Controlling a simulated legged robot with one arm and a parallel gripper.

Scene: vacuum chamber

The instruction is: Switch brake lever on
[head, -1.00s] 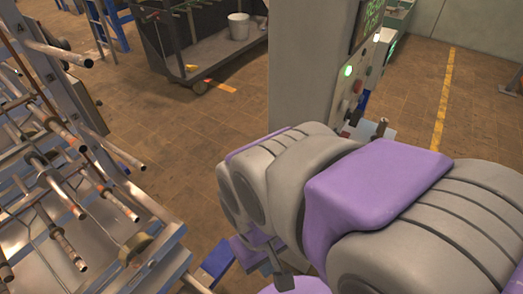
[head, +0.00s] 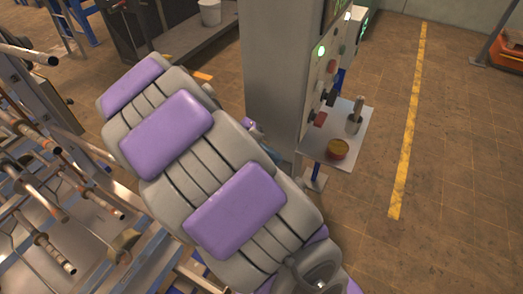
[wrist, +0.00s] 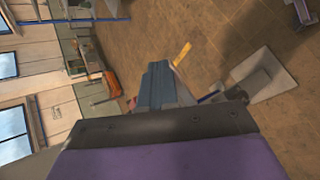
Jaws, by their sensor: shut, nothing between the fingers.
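A grey control cabinet (head: 275,75) stands in the middle of the head view. Its right-hand face carries a panel with a lit green button (head: 321,51), a red knob (head: 320,118) and dark levers or switches (head: 330,97). I cannot tell which of these is the brake lever or how it is set. My arm stretches across the head view, left of the panel. In the wrist view my gripper (wrist: 157,88) has its blue-grey fingers together, with nothing seen between them. It points at open floor and far wall, and the panel is not clearly recognisable there.
A small metal shelf (head: 349,135) juts out below the panel, with a red-and-yellow tin (head: 338,149) and a metal cylinder (head: 355,117) on it. A rack of pipes (head: 50,200) fills the left. The floor right of the shelf is clear, with a yellow line (head: 409,130).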

